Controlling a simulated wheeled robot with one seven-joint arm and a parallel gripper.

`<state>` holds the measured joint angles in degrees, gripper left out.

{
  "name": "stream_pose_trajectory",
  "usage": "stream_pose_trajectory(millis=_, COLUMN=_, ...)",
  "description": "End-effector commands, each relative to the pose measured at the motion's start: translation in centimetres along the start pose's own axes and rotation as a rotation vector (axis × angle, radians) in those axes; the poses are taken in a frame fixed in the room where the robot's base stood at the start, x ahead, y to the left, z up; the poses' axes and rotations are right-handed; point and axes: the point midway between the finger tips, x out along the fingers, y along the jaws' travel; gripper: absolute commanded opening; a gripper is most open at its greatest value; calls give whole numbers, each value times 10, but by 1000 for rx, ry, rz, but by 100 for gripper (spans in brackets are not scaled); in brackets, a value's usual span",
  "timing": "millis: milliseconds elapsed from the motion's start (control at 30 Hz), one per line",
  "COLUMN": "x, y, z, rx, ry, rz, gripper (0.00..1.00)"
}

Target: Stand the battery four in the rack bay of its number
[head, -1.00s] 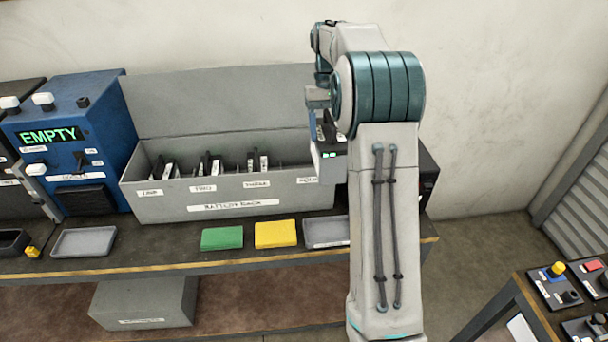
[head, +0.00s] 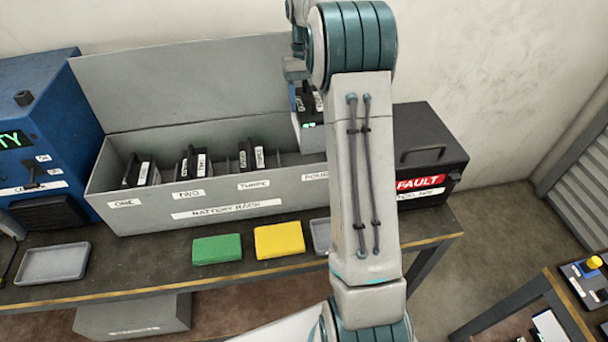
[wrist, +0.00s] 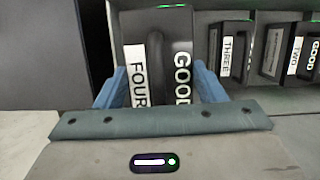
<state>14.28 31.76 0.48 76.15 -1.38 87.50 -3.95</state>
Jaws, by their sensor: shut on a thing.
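Battery four (wrist: 157,65) is a dark block with a handle and white labels reading FOUR and GOOD. In the wrist view it sits between the blue fingers of my gripper (wrist: 160,88), which is shut on it. In the head view battery four (head: 308,98) shows beside my arm, at the right end of the grey battery rack (head: 107,190), above or in the bay labelled FOUR (head: 315,175). My arm partly hides that bay. I cannot tell how deep the battery's lower end is.
Batteries stand in bays ONE (head: 140,172), TWO (head: 190,163) and THREE (head: 251,155). A black FAULT case (head: 430,150) is right of the rack. Green (head: 217,249) and yellow (head: 280,240) blocks and a grey tray (head: 53,263) lie in front.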

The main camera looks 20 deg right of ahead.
Motion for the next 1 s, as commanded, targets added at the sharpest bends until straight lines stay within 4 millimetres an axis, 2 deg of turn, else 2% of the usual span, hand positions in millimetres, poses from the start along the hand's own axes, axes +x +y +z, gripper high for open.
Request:
stream_pose_trajectory(millis=33, x=14, y=1, z=-4, rx=2, ry=2, rz=0, gripper=0)
stream_pose_trajectory(millis=200, x=44, y=1, z=-12, rx=1, ry=2, rz=0, gripper=0)
stream_pose_trajectory(millis=467, x=65, y=-1, z=-18, rx=-2, ry=4, rz=1, gripper=0)
stream_pose_trajectory(millis=800, x=111, y=-2, z=-30, rx=-3, ry=1, rz=0, gripper=0)
stream_pose_trajectory(millis=1000, x=122, y=-2, z=-34, rx=-3, ry=5, rz=1, gripper=0)
